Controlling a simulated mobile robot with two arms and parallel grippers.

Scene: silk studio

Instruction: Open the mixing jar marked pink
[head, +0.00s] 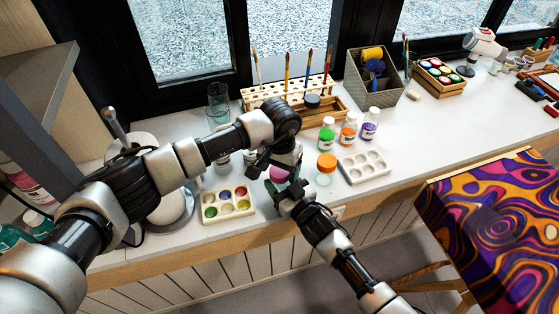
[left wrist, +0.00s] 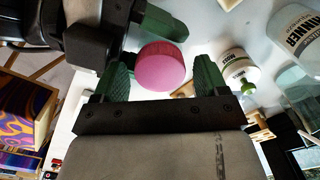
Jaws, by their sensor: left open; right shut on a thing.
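The pink-lidded jar (head: 279,174) is near the front edge of the white counter, largely hidden by my two grippers. Its round pink lid (left wrist: 163,65) shows clearly in the left wrist view; the jar's body is hidden there. My left gripper (head: 270,162) is above the jar, open, with its green fingers on either side of the lid and visible gaps. My right gripper (head: 284,188) comes in from the front and is shut on the jar, below the lid. A green finger of it (left wrist: 160,24) shows beyond the lid in the left wrist view.
An orange-lidded jar (head: 326,165) and an empty white palette (head: 364,167) stand just right. A paint palette (head: 227,206) lies left. A brush rack (head: 285,90) stands at the back.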

